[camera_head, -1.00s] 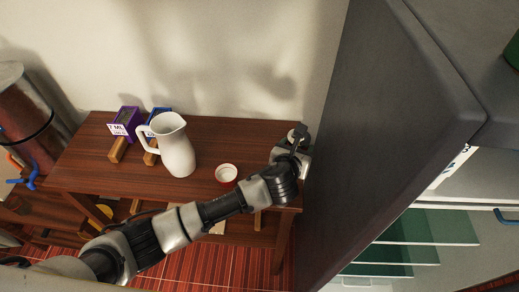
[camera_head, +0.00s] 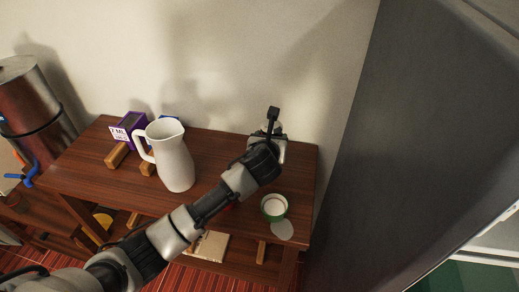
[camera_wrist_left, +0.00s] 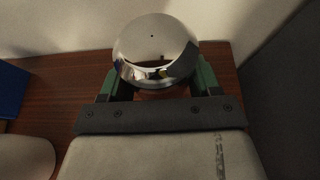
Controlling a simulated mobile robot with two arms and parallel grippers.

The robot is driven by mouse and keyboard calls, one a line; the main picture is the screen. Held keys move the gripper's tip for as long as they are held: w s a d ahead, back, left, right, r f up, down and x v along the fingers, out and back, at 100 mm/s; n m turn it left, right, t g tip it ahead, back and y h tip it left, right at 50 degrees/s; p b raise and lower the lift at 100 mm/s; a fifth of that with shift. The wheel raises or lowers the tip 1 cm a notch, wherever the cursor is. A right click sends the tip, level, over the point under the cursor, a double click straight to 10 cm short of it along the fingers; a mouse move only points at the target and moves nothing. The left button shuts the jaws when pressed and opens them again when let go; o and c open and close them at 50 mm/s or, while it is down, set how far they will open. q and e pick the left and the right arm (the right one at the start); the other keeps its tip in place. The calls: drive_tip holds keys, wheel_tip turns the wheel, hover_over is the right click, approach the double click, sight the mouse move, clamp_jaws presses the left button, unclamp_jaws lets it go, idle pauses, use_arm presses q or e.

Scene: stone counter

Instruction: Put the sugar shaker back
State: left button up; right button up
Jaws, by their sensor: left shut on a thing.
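The sugar shaker shows in the left wrist view as a shiny chrome dome (camera_wrist_left: 155,45) with a small dark hole in its top. My left gripper (camera_wrist_left: 157,82) is shut on it, with a green-edged finger on each side. In the head view my left gripper (camera_head: 270,132) is over the back right part of the wooden table (camera_head: 215,150), near the wall. There the gripper and wrist hide most of the shaker. I cannot tell whether its base touches the table. My right gripper is not in view.
A white pitcher (camera_head: 172,160) stands left of my arm. A purple box (camera_head: 128,126) is behind it. A green-rimmed cup (camera_head: 274,207) stands near the table's right front, beside a pale round patch (camera_head: 282,230). A large grey panel (camera_head: 430,120) rises at the right.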

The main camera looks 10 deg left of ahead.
use_arm(q)
drive_tip(key=a, duration=0.1)
drive_tip(key=w+a+f, duration=0.2)
drive_tip(key=shift+a+f, duration=0.15)
drive_tip(key=shift+a, duration=0.05)
drive_tip(key=shift+f, duration=2.1)
drive_tip(key=shift+f, duration=0.15)
drive_tip(key=o, duration=1)
drive_tip(key=shift+o, duration=0.2)
drive_tip(key=v, duration=1.2)
drive_tip(key=shift+s, duration=0.1)
